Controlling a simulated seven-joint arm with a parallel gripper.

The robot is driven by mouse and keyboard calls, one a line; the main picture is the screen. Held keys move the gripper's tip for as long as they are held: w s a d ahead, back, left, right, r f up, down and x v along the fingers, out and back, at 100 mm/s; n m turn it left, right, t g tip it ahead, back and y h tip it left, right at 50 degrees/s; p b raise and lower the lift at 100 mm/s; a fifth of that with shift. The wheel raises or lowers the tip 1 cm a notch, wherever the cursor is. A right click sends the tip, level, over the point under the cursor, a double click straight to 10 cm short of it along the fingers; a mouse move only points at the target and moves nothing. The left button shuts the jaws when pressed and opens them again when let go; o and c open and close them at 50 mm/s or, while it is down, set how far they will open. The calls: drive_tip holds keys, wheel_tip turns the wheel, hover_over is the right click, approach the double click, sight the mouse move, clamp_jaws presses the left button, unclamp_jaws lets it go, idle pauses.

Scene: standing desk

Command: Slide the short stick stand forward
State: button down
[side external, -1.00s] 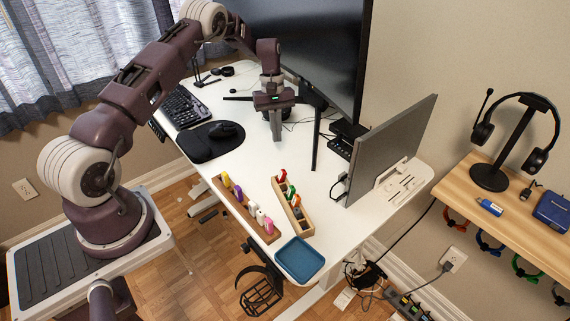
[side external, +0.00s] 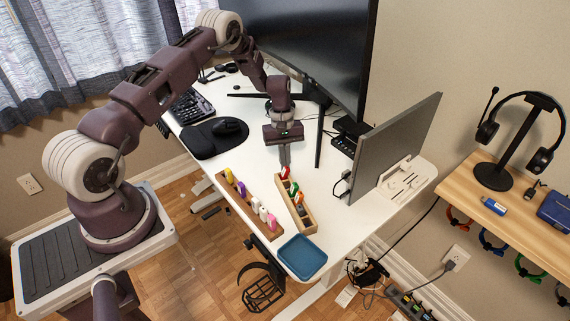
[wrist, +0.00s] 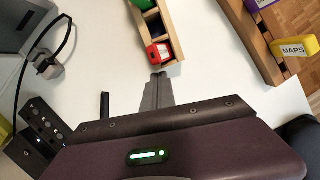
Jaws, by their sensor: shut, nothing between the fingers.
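The short stick stand (side external: 309,222) is a light wood rack on the white desk, with red, green and orange-tipped sticks in it. In the wrist view its near end (wrist: 176,48) holds a red block-like stick (wrist: 158,53). My gripper (side external: 285,164) points down at the stand's far end, the end away from the blue tray. Its fingers are together and empty. In the wrist view the fingertips (wrist: 157,76) are right by the red stick's end of the stand. I cannot tell whether they touch it.
A longer, darker wood stand (side external: 251,207) with several coloured sticks lies to the left; it also shows in the wrist view (wrist: 250,40). A blue tray (side external: 302,256) sits at the desk's near corner. A monitor (side external: 395,147) stands to the right, a mouse pad (side external: 199,143) to the left.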

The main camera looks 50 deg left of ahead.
drive_tip(key=shift+s+d, duration=0.2)
drive_tip(key=shift+d, duration=0.25)
drive_tip(key=shift+s+d, duration=0.2)
drive_tip(key=shift+d, duration=0.25)
drive_tip(key=shift+a, duration=0.1)
drive_tip(key=a, duration=0.1)
drive_tip(key=w+a, duration=0.1)
drive_tip(key=w+a+r, duration=0.1)
drive_tip(key=a, duration=0.1)
drive_tip(key=shift+r, duration=0.1)
drive_tip(key=s+v, duration=0.1)
drive_tip(key=v, duration=0.8)
drive_tip(key=t+y, duration=0.1)
drive_tip(key=y, duration=0.2)
hover_over(322, 244)
drive_tip(key=shift+n, duration=0.5)
wheel_tip(322, 244, down, 10)
